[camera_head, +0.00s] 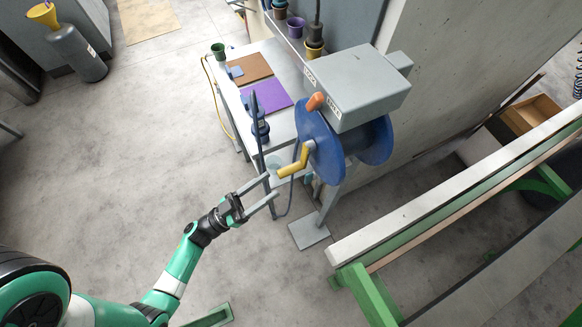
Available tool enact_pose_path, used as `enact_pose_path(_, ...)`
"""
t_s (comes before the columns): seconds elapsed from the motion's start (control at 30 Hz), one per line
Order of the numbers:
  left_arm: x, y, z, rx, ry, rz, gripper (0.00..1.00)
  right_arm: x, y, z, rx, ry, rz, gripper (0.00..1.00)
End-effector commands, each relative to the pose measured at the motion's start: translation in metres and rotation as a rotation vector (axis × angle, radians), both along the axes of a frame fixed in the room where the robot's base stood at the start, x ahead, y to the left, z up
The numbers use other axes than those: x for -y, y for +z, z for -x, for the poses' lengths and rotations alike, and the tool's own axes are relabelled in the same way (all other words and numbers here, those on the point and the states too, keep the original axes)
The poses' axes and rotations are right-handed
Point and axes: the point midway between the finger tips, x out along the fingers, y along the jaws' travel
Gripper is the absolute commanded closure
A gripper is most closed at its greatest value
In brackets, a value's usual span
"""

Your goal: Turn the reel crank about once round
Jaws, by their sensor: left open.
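A blue reel (320,145) stands under a grey box in the middle of the head view. An orange knob (315,101) shows near the top of the reel, by the box. My left gripper (271,190) is open and empty, its two fingers reaching toward the yellow handle from below left. The fingertips look close to the handle, but I cannot tell the exact gap. My right gripper is out of view.
The grey box (357,85) sits above the reel. A bench (284,128) behind holds a purple mat (266,96), a brown board (250,68) and a dark blue upright tool (260,125). A green-framed bench (372,295) stands at right. Open floor lies left.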

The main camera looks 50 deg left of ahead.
Motion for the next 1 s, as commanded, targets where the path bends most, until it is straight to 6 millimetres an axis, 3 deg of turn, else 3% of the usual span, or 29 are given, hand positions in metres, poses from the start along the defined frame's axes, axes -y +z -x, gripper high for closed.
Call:
enact_pose_path(0.3,0.012,0.026,-0.062,0.005,-0.003,-0.004,0.41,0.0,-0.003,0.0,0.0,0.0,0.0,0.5)
enact_pose_path(0.47,0.013,0.032,-0.075,0.003,0.0,-0.001,0.41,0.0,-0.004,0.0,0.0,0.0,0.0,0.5)
enact_pose_path(0.73,0.013,0.032,-0.076,0.002,0.002,-0.001,0.41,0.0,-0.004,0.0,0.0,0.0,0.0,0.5)
enact_pose_path(1.0,0.013,0.032,-0.076,0.002,0.002,-0.001,0.89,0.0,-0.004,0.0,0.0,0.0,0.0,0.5)
